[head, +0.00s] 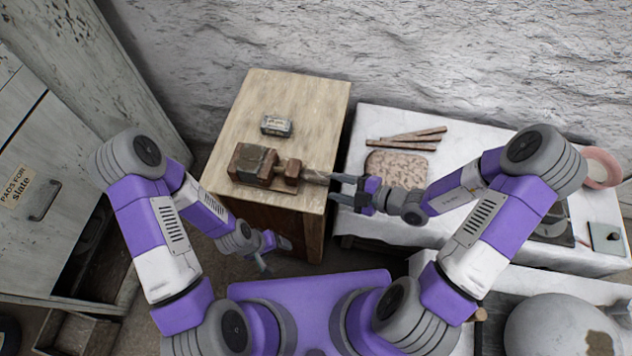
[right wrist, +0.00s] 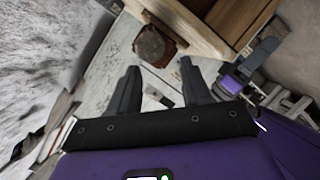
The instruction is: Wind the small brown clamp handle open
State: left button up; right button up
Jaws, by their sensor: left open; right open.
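The brown clamp (head: 252,163) lies on the pale wooden table top, with a dark block at its left and a smaller brown block at its right. A thin bar (head: 316,176) runs from it toward the table's right edge; I cannot clearly make out the handle. My right gripper (head: 338,189) is open at the bar's right end, fingers pointing left; contact is unclear. In the right wrist view, a brown squarish part (right wrist: 154,46) shows beyond the open, empty fingers (right wrist: 160,78). My left gripper (head: 276,257) is open and empty, low in front of the table.
A small grey tin (head: 276,125) sits behind the clamp on the wooden table (head: 300,100). Right of it, a white bench (head: 465,135) holds a speckled mat (head: 398,170) and several thin strips (head: 405,138). A grey cabinet (head: 60,150) stands at the left.

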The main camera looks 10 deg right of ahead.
aim_at(315, 176)
jog(key=shift+w+d+m+t, duration=0.1)
jog(key=shift+w+m+t, duration=0.25)
jog(key=shift+m, duration=0.35)
jog(key=shift+w+f, duration=0.1)
jog(key=shift+w, duration=0.15)
jog(key=b+x, duration=0.2)
jog(key=x, duration=0.4)
jog(key=shift+f+b, duration=0.15)
jog(key=shift+b, duration=0.25)
jog(key=shift+w+a+f+m, duration=0.1)
jog(key=shift+w+a+m, duration=0.25)
jog(key=shift+a, duration=0.3)
jog(key=c, duration=0.7)
